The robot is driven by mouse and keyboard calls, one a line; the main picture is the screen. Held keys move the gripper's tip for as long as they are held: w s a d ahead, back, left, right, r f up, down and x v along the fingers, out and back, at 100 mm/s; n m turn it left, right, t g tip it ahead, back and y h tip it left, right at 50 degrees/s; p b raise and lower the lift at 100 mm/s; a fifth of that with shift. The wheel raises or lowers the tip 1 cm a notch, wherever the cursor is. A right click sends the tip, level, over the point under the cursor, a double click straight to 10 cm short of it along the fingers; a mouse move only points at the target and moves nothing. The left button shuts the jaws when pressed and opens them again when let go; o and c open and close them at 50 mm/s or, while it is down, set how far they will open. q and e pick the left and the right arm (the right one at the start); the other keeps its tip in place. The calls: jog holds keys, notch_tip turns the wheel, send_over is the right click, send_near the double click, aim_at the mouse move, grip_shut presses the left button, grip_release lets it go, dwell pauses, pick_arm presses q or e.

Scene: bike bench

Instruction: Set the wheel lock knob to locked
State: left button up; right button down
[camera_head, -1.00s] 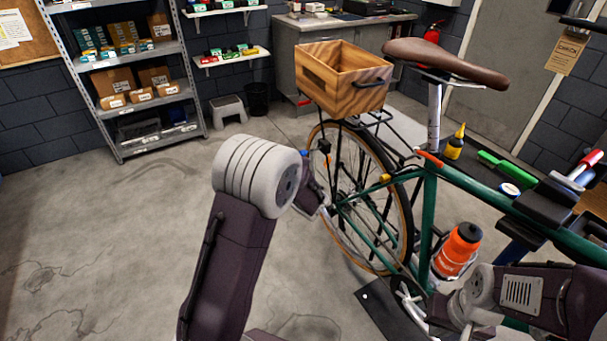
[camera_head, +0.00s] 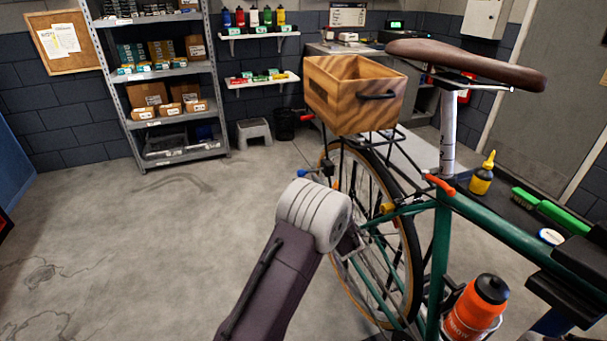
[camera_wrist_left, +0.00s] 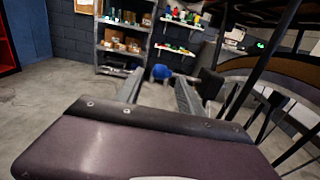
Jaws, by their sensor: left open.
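A blue knob (camera_head: 304,173) shows beside the rear wheel (camera_head: 412,255), just above my left arm's pale wrist joint; I cannot read its setting. In the left wrist view the blue knob (camera_wrist_left: 161,72) appears between and beyond the two fingertips. My left gripper (camera_wrist_left: 158,84) is open with nothing between its fingers, pointing toward the knob and apart from it. In the head view my own arm mostly hides this gripper. My right gripper is not in view.
The green bike frame (camera_head: 440,250) stands at right, with a wooden crate (camera_head: 335,105) on its rear rack and an orange bottle (camera_head: 476,310). Spokes and rack stays are close to the right of my left gripper. Open floor (camera_head: 130,260) lies at left.

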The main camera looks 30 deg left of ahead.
aim_at(300, 173)
pick_arm(q)
jog(key=x, duration=0.6)
jog(key=shift+w, duration=0.1)
jog(key=shift+f, duration=0.1)
grip_shut()
jog(key=shift+f, duration=0.1)
dwell(0.9)
